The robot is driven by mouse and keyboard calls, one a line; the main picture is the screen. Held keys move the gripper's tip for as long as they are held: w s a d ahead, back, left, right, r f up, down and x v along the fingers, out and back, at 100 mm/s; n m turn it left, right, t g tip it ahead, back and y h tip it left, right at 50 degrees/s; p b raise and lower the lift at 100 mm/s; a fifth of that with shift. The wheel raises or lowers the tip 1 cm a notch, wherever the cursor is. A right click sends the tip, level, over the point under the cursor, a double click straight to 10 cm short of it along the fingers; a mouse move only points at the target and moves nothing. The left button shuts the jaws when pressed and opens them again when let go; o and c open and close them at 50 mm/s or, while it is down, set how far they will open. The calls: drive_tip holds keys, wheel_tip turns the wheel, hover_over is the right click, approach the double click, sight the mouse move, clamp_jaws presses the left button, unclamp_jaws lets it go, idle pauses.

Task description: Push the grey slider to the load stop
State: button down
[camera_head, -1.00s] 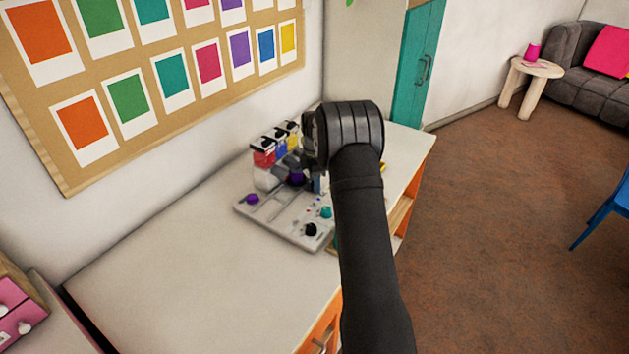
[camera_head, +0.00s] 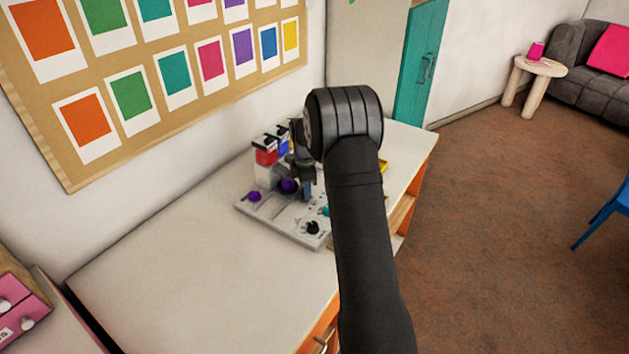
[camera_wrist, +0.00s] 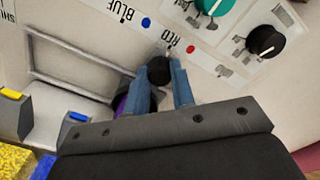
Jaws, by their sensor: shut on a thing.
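In the wrist view my gripper (camera_wrist: 160,88) has its two blue fingers on either side of a dark round knob (camera_wrist: 159,70), shut on it. The knob sits by the panel strip with the BLUE and RED labels. I cannot tell whether it belongs to the grey slider; no other part of the slider shows clearly. A purple part (camera_wrist: 122,103) shows behind the left finger. In the head view my gripper (camera_head: 307,192) is low over the grey board (camera_head: 270,222), partly hidden by my arm. The load stop cannot be made out.
The board carries a purple knob (camera_head: 254,196), a black knob (camera_head: 312,228) and a teal knob (camera_wrist: 213,5). Bead containers (camera_head: 266,155) stand at its back. Yellow beads (camera_wrist: 14,160) lie near the wrist view's lower left. The white tabletop (camera_head: 190,270) in front is clear.

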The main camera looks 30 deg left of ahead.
drive_tip(key=s, duration=0.9)
drive_tip(key=shift+s, duration=0.1)
drive_tip(key=shift+a, duration=0.1)
drive_tip(key=c, duration=1.2)
unclamp_jaws()
drive_tip(key=shift+s, duration=0.1)
drive_tip(key=shift+r, duration=0.3)
wheel_tip(320, 180, up, 17)
drive_tip(key=shift+f, duration=0.15)
wheel_tip(320, 180, down, 17)
drive_tip(key=shift+f, duration=0.15)
